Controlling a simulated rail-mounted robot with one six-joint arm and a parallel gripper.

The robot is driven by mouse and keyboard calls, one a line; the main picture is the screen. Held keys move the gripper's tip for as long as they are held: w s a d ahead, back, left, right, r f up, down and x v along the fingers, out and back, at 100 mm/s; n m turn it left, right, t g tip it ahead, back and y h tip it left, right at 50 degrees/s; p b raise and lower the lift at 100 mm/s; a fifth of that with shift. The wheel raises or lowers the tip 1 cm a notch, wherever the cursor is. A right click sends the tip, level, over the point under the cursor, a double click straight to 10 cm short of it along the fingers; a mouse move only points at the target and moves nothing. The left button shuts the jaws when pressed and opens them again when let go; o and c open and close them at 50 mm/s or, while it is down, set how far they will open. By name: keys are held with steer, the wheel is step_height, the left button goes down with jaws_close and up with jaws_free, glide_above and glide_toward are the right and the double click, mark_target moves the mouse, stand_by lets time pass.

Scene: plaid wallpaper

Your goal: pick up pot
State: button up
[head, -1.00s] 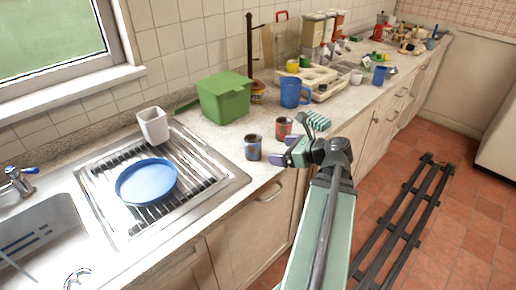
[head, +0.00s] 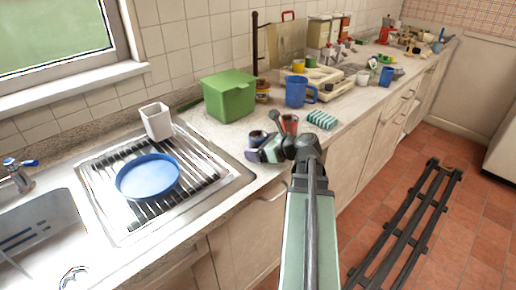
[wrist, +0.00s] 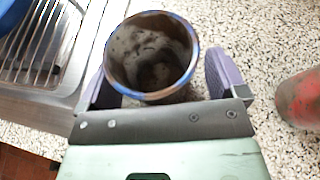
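A dark, worn pot with a bluish rim stands on the speckled counter. In the head view the pot (head: 257,136) is partly hidden behind my gripper (head: 264,152). In the wrist view the pot (wrist: 152,50) is seen from above, its inside dirty grey and empty. My gripper (wrist: 163,78) is open, with its purple fingers on either side of the pot. A gap shows between the pot and the right finger. The left finger is close to the pot; I cannot tell whether it touches.
A red can (head: 290,123) stands close to the right, also in the wrist view (wrist: 300,97). A green-white sponge (head: 322,120), green box (head: 228,96) and blue jug (head: 297,92) are nearby. The drainer (head: 205,193) with a blue pan (head: 148,177) lies left.

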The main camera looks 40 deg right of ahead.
steer(key=c, duration=1)
steer(key=shift+c, duration=0.2)
step_height(320, 180, up, 20)
steer(key=p, duration=2)
